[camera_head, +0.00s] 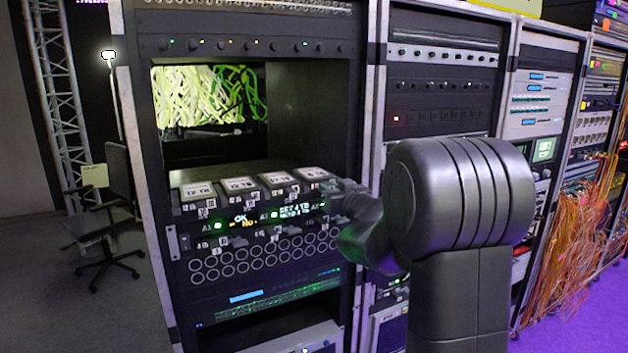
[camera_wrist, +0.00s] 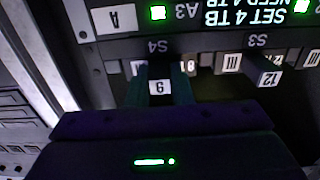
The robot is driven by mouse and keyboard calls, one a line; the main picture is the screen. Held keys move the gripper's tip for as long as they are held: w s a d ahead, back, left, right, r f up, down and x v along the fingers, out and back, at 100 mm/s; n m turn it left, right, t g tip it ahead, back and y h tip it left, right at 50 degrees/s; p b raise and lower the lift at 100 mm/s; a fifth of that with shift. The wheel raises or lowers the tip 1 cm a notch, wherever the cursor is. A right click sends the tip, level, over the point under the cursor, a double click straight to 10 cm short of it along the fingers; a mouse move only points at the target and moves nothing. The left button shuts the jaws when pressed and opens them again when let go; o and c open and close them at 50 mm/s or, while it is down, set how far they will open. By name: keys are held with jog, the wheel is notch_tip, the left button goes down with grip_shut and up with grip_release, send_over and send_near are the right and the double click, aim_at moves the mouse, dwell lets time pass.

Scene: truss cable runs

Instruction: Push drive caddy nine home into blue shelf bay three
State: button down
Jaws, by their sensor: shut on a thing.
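In the wrist view, which shows lettering upside down, a caddy front tagged 9 (camera_wrist: 160,88) sits between the two dark fingers of my gripper (camera_wrist: 160,74). My gripper is shut on this caddy, below the S4 mark. How deep the caddy sits is hidden. In the head view the drive shelf (camera_head: 173,243) is partly covered by my arm, and my fingertips are hidden. I cannot tell which bay is blue bay three.
Several drives with white labels (camera_head: 238,184) lie on top of the shelf front in the head view. A lit display (camera_wrist: 245,12) shows above the bays. The rack's pale left post (camera_head: 135,180) stands beside it. Orange cables (camera_head: 575,240) hang at the far right.

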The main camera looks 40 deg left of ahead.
jog(key=shift+d, duration=0.1)
jog(key=shift+s+d+r, duration=0.15)
jog(key=shift+s+d, duration=0.2)
jog(key=shift+d, duration=0.3)
jog(key=shift+s+d, duration=0.1)
jog(key=shift+d, duration=0.05)
jog(key=v, duration=1)
dwell(0.5)
jog(key=p+v, duration=0.1)
jog(key=v, duration=0.3)
dwell(0.6)
